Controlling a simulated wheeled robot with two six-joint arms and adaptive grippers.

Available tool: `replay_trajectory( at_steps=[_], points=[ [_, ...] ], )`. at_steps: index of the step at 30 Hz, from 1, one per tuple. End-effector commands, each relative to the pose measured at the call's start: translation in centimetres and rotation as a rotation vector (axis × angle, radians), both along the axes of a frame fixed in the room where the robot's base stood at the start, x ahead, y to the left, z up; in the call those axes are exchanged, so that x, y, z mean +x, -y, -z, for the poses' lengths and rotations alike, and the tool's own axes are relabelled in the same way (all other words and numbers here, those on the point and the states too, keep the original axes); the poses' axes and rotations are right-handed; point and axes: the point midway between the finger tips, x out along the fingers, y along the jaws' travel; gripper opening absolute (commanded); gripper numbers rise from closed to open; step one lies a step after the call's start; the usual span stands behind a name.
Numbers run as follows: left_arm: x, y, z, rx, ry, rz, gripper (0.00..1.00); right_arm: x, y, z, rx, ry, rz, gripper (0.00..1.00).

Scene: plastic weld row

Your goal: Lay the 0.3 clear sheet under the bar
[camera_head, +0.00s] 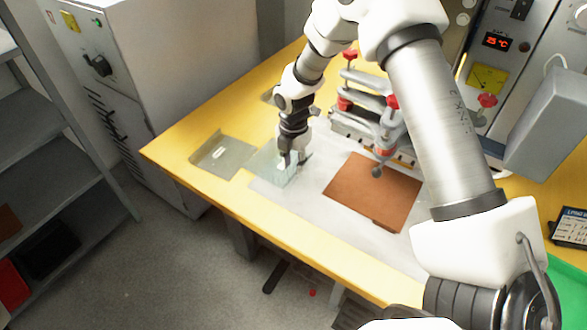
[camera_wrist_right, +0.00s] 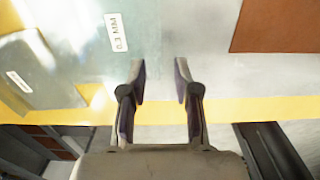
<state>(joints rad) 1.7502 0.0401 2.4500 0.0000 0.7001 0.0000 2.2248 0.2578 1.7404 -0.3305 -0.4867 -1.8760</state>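The 0.3 clear sheet (camera_head: 270,170) lies on the table at the left edge of the white mat, pale and see-through. In the right wrist view the sheet (camera_wrist_right: 90,55) carries a white label that reads 0.3 MM upside down. My right gripper (camera_head: 290,162) points down over the sheet's right side. In the wrist view its fingers (camera_wrist_right: 160,75) are apart with nothing between them, just right of the label. I cannot tell whether the tips touch the surface. The bar assembly (camera_head: 362,126) with red knobs stands behind the mat, partly hidden by my arm. My left gripper is out of view.
A grey labelled sheet (camera_head: 222,156) lies left of the clear one. A brown sheet (camera_head: 373,190) lies on the white mat (camera_head: 310,206) in front of the bar. The yellow table's front edge (camera_head: 262,243) is close. A control box with a red display (camera_head: 497,41) stands at back right.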

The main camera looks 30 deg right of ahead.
Motion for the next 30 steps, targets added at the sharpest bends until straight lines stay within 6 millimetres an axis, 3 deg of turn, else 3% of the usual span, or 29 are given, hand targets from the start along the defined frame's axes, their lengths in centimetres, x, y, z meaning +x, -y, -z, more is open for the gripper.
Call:
replay_trajectory(
  at_steps=[6,12,30],
  points=[
    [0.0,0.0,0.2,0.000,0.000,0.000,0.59,0.1,0.0,-6.0,0.000,0.005,0.000,0.31],
    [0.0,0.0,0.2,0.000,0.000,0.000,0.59,0.0,0.0,-9.3,-0.001,0.001,-0.001,0.31],
    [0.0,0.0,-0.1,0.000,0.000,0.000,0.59,0.0,0.0,-10.0,0.000,0.000,0.000,0.31]
  ],
)
